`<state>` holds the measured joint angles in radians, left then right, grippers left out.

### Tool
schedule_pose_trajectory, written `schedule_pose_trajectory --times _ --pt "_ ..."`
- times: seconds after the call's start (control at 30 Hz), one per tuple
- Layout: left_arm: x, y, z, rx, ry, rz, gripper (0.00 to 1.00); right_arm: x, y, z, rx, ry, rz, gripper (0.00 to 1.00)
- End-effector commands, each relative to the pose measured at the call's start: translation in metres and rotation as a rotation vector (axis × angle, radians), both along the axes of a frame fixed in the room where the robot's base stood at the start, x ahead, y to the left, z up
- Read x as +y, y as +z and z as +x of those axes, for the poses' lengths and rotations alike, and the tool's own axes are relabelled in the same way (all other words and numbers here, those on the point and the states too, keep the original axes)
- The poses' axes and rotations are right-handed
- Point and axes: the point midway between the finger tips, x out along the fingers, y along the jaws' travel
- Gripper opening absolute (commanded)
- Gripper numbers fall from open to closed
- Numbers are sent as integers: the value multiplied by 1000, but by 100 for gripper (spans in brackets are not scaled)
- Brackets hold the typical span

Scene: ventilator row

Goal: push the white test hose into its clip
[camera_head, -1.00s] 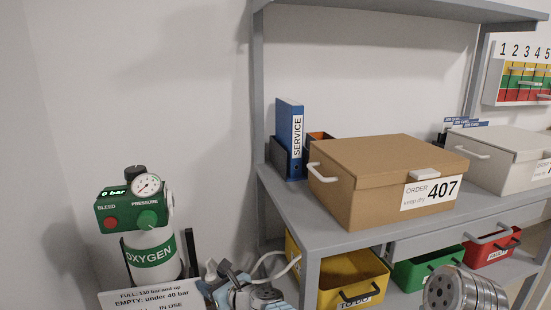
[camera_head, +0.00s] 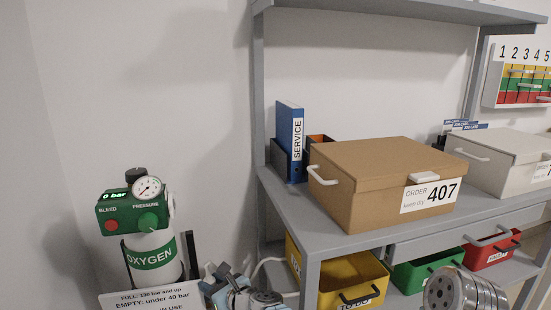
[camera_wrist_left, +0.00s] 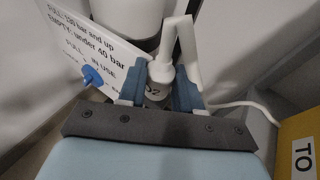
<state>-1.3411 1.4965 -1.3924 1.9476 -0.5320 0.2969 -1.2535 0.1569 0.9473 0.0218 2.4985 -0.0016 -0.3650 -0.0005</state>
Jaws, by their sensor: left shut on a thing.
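My left gripper (camera_wrist_left: 158,92) is shut on the end of the white test hose, with its blue fingers on either side of a white fitting (camera_wrist_left: 160,70). The white hose (camera_wrist_left: 236,105) runs off to the right of the fingers in the left wrist view. A white bent piece (camera_wrist_left: 186,40) rises just beyond the fingers; I cannot tell whether it is part of the hose or the clip. In the head view the left gripper is low, right of the oxygen cylinder (camera_head: 153,258), and the hose (camera_head: 262,266) curves behind it. The clip cannot be made out clearly. My right gripper is out of view.
A white instruction sign (camera_head: 150,299) stands close to the left gripper, before the cylinder. The grey shelf post (camera_head: 310,282) and a yellow bin (camera_head: 352,275) are on the right. A brown box (camera_head: 370,170) sits on the shelf above.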

Motion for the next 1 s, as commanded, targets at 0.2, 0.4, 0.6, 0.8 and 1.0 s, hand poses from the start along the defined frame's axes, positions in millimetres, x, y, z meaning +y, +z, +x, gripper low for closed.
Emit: schedule_pose_trajectory --times 0.2,0.4,0.6,0.8,1.0 --pt "-6 2 5 -5 -21 -3 0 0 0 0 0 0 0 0" --pt "-6 7 5 -5 -21 -4 0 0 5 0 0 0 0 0" --pt "-4 19 3 -3 -16 -3 0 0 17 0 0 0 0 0" --pt "-4 30 3 -3 -12 -3 0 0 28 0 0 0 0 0" --pt "-3 31 2 -3 -11 -2 0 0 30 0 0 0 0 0"
